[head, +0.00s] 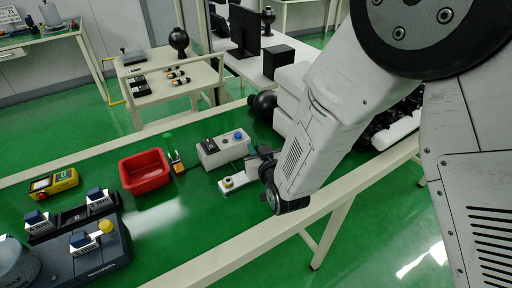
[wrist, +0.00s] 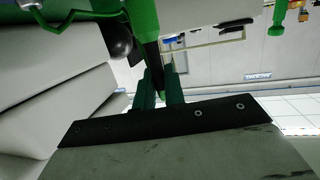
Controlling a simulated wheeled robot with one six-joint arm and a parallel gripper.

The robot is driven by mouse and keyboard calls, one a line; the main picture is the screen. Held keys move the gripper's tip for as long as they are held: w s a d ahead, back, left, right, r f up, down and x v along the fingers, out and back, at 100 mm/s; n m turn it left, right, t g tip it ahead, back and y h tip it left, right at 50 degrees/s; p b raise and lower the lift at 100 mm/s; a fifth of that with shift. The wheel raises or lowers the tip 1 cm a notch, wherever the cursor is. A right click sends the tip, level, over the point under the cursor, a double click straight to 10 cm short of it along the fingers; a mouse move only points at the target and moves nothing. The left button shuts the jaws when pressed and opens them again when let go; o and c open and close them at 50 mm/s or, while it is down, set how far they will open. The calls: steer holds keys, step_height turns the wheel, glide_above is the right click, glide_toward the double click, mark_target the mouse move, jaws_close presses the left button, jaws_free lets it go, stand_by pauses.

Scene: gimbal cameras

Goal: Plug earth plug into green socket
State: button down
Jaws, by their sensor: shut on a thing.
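My gripper (wrist: 161,85) shows in the wrist view with its dark teal fingers close together. It is shut on a slim green-and-black piece, which looks like the earth plug (wrist: 144,18); its black part runs down between the fingers. A thin green cable-like loop (wrist: 70,18) shows at the upper left. In the head view my gripper (head: 262,158) is low over the green bench, just right of a grey-white box (head: 222,149) with a black panel and a blue knob. The plug is too small to make out there. I cannot pick out the green socket for sure.
A white plate with a yellow button (head: 238,179) lies in front of the box. A red bin (head: 144,172), a yellow meter (head: 53,184) and a dark blue device (head: 95,250) stand to the left. The bench's front middle is clear.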

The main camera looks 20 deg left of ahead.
steer(key=shift+f, duration=0.1)
steer(key=c, duration=1.4)
jaws_free()
steer(key=shift+v, duration=3.9)
